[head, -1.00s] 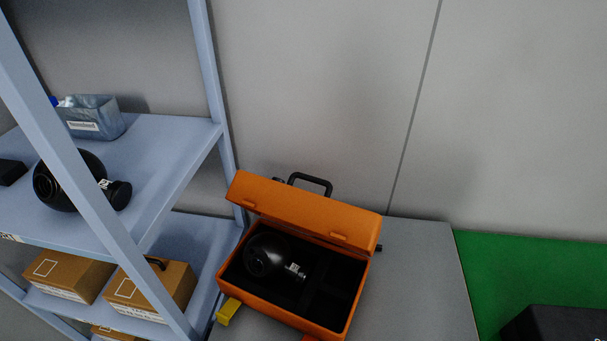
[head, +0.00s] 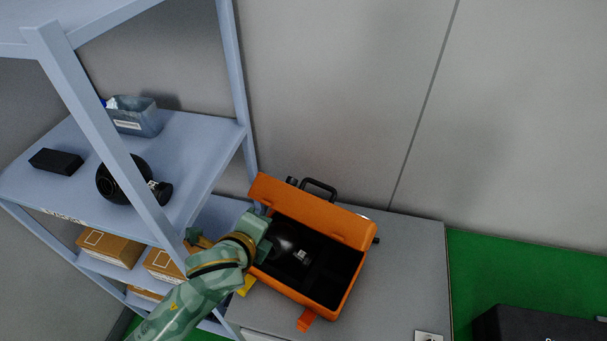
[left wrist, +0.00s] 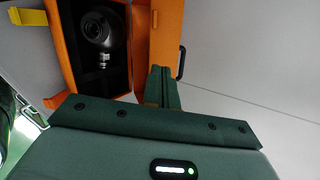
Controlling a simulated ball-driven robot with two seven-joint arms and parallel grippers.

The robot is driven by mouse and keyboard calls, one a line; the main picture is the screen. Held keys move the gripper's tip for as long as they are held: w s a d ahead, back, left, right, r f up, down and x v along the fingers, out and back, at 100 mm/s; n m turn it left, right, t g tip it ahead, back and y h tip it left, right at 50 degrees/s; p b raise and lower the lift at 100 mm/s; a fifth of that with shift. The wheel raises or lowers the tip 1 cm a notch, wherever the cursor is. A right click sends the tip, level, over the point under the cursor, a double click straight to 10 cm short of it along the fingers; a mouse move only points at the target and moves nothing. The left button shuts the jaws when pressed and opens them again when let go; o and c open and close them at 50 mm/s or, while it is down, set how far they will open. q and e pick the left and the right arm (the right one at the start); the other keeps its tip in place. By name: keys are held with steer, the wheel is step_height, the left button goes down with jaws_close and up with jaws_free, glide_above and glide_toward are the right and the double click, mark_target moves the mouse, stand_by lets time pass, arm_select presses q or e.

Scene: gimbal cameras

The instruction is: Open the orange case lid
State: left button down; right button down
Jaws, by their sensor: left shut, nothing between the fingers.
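The orange case (head: 330,312) stands on a grey surface, and its lid (head: 312,212) is raised along the far side, so the dark interior shows. A black ball-shaped gimbal camera (head: 287,236) lies inside, partly hidden by my arm. My left gripper (head: 263,218) is at the left end of the case, near the lid. In the left wrist view, the shut, empty fingers (left wrist: 161,86) overlap the lid (left wrist: 166,40); I cannot tell whether they touch it. The gimbal camera (left wrist: 100,30) also shows there in the case (left wrist: 65,42). My right gripper is out of view.
A blue shelf rack (head: 205,150) stands close on the left, holding another gimbal camera (head: 122,180), a bin (head: 135,118) and cardboard boxes (head: 108,247). A wall is behind the case.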

arm_select(q)
steer(key=w+d+r+m+h, duration=0.15)
steer(key=w+d+m, duration=0.35)
steer(key=m, duration=0.5)
steer(key=m+h+b, duration=0.1)
steer(key=m+h, duration=0.1)
steer(key=m, duration=0.6)
glide_toward(318, 185)
steer(key=x, duration=0.6)
steer(key=shift+w, duration=0.15)
